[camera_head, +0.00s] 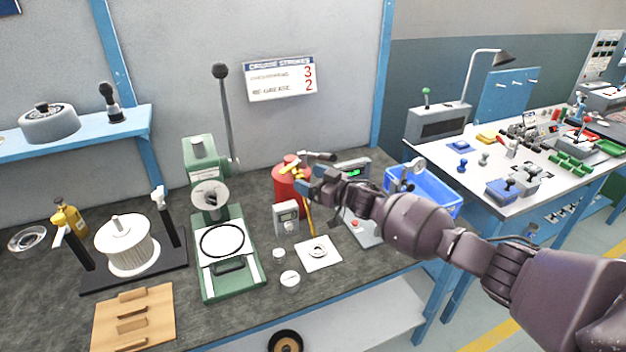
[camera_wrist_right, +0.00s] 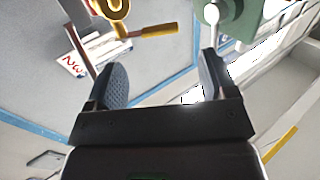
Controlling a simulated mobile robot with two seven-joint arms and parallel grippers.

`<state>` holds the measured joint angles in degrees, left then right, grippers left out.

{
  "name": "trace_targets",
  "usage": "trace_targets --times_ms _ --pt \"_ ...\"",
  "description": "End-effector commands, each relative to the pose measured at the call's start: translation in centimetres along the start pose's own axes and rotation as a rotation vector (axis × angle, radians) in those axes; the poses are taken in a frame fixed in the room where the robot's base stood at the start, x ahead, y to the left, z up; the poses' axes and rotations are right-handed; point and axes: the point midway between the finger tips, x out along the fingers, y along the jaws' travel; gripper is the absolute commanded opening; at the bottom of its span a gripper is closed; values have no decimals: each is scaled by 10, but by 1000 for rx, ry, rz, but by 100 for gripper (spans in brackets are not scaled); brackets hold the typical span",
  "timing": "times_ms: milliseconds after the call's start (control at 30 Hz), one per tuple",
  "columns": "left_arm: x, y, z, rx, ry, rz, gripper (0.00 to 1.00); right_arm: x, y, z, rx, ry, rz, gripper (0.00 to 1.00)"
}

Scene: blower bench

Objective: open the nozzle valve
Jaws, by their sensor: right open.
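A red canister (camera_head: 287,187) stands on the dark bench, with yellow parts (camera_head: 293,169) and a dark lever (camera_head: 318,156) at its top. A thin yellow tube (camera_head: 309,216) runs down beside it. I cannot tell which of these parts is the nozzle valve. My right gripper (camera_head: 305,186) is at the canister's upper right, partly covering it. In the right wrist view my right gripper (camera_wrist_right: 162,68) is open with nothing between its fingers. A yellow handle (camera_wrist_right: 158,30) and a yellow ring (camera_wrist_right: 116,8) lie beyond the fingertips, apart from them. My left gripper is not in view.
A green press (camera_head: 232,262) stands left of the canister. A small grey meter (camera_head: 287,217), a white square plate (camera_head: 318,253) and a grey scale (camera_head: 365,233) sit close by. A blue bin (camera_head: 437,186) is at the right. A wooden board (camera_head: 134,318) lies front left.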

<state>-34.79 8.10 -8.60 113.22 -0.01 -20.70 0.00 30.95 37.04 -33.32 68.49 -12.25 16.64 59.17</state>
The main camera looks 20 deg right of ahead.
Motion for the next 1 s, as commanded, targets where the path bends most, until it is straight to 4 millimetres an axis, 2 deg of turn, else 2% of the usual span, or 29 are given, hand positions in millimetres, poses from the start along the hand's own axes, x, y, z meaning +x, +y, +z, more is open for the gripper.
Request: trace_targets --times_ms 367,533,667,900,1000 --pt "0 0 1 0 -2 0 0 -6 0 0 0 0 1 78" --pt "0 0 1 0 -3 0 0 -9 -5 7 6 -4 6 55" --pt "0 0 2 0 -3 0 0 -23 -26 34 21 -18 31 35" --pt "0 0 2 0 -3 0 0 -76 -83 100 56 -74 137 0" --pt "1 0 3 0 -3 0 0 -103 -104 121 67 -109 189 0"
